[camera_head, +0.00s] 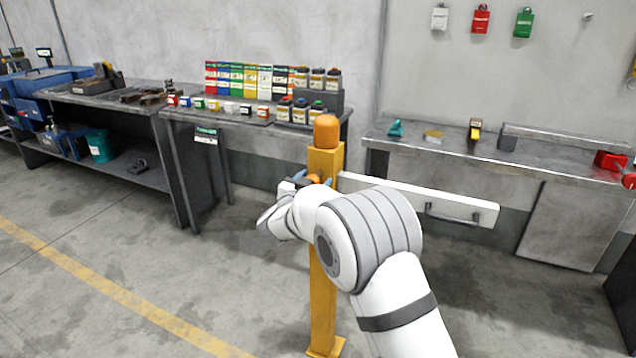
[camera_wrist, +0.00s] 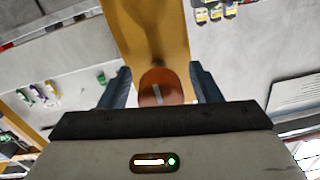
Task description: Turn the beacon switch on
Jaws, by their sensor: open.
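A yellow post (camera_head: 323,270) stands upright on the floor with an orange beacon (camera_head: 326,132) on its top. The beacon switch is a round orange-brown knob (camera_wrist: 152,90) with a short grey mark, on the post's face. The mark looks nearly upright, slightly tilted, in the wrist view. My gripper (camera_head: 314,181) is at the post below the beacon. In the wrist view its two blue-grey fingers (camera_wrist: 160,70) are open, one on each side of the knob, with gaps visible. My wrist hides most of the switch in the head view.
A workbench (camera_head: 450,150) with an open white-fronted drawer (camera_head: 400,195) is behind the post on the right. A table (camera_head: 185,112) with colored boxes and bottles stands behind left. A darker bench (camera_head: 150,95) is farther left. The floor at left front is clear.

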